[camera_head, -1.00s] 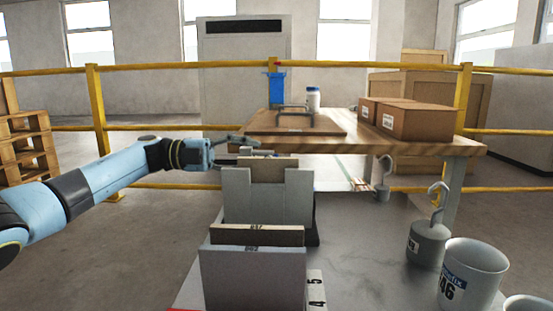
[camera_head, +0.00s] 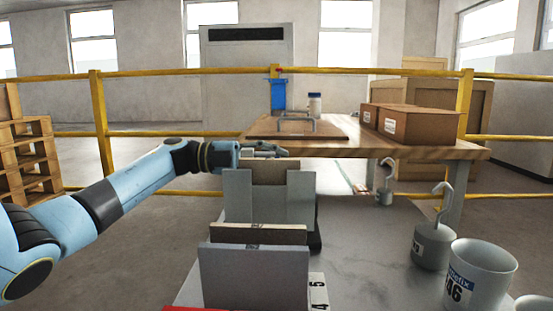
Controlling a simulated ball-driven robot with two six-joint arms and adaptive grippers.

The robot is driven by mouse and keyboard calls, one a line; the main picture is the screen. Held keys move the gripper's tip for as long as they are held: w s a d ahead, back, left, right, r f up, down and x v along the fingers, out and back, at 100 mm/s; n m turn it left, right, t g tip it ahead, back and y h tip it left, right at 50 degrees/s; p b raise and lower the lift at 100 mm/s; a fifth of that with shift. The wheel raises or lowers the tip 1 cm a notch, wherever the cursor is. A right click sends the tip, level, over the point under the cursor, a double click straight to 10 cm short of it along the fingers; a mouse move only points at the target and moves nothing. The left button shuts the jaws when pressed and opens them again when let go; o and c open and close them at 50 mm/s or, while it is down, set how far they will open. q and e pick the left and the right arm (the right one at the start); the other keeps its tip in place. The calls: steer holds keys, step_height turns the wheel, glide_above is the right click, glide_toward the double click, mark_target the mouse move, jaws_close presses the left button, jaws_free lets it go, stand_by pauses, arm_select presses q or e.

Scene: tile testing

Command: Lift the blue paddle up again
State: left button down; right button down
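A blue upright object (camera_head: 278,95), the only blue thing here that could be the paddle, stands at the back of the wooden table, before the yellow railing. My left gripper (camera_head: 272,150) reaches in from the left and points right. It is over the back of the grey slotted holder (camera_head: 238,192), close to the top of a brown-edged tile (camera_head: 275,172), in front of and below the blue object and apart from it in the picture. Its fingers look close together, but the view does not show whether they are shut or hold anything. My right gripper is out of view.
A board with a metal handle (camera_head: 283,130), a white bottle (camera_head: 315,105) and cardboard boxes (camera_head: 425,125) are on the wooden table (camera_head: 450,152). Hooked weights (camera_head: 433,246) and a white bucket (camera_head: 485,270) stand at the right. Another tile holder (camera_head: 255,280) is nearest.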

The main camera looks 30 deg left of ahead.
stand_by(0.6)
arm_select(q)
steer(key=shift+w+r+m, duration=0.15)
steer(key=shift+r+m, duration=0.5)
steer(key=shift+m, duration=0.55)
steer(key=shift+a+r+m+b, duration=0.1)
steer(key=shift+r+m+b, duration=0.35)
steer(key=shift+m, duration=0.35)
steer(key=shift+r+m, duration=0.85)
steer(key=shift+m, duration=0.35)
steer(key=shift+r+m, duration=0.3)
steer(key=shift+m, duration=0.1)
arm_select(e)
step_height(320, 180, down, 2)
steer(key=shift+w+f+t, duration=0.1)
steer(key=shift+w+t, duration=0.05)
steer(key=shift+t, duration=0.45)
arm_select(q)
steer(key=c, duration=2)
jaws_free()
steer(key=shift+c, duration=0.2)
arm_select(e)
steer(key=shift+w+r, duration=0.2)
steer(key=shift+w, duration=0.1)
arm_select(q)
steer(key=o, duration=0.6)
steer(key=shift+r, duration=0.1)
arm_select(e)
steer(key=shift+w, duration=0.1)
